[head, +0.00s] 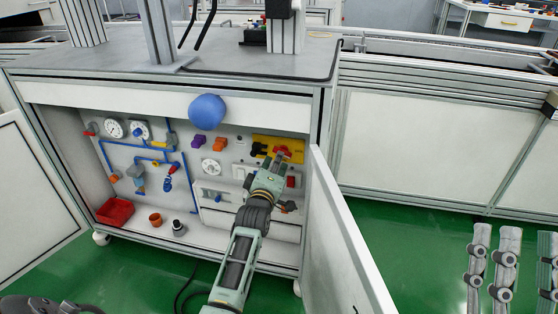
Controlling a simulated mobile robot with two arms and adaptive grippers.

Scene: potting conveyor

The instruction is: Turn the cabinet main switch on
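The cabinet main switch is a red handle (287,150) on a yellow plate (262,139), on the cabinet's back panel at the upper right. My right gripper (275,159) reaches in from below, with its fingertips right at the lower left of the red handle. The fingers cover part of the plate and perhaps part of the handle. I cannot tell whether they touch the handle or how far apart they are. A dark part of my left arm (42,305) shows at the bottom left edge; its fingers cannot be made out.
The cabinet door (345,235) stands open on the right, close to my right arm. The panel also carries gauges (114,128), blue pipes and a red button (291,181). A red bin (115,211) and an orange pot (155,219) stand on the cabinet floor. A blue ball (208,111) shows at the upper front edge.

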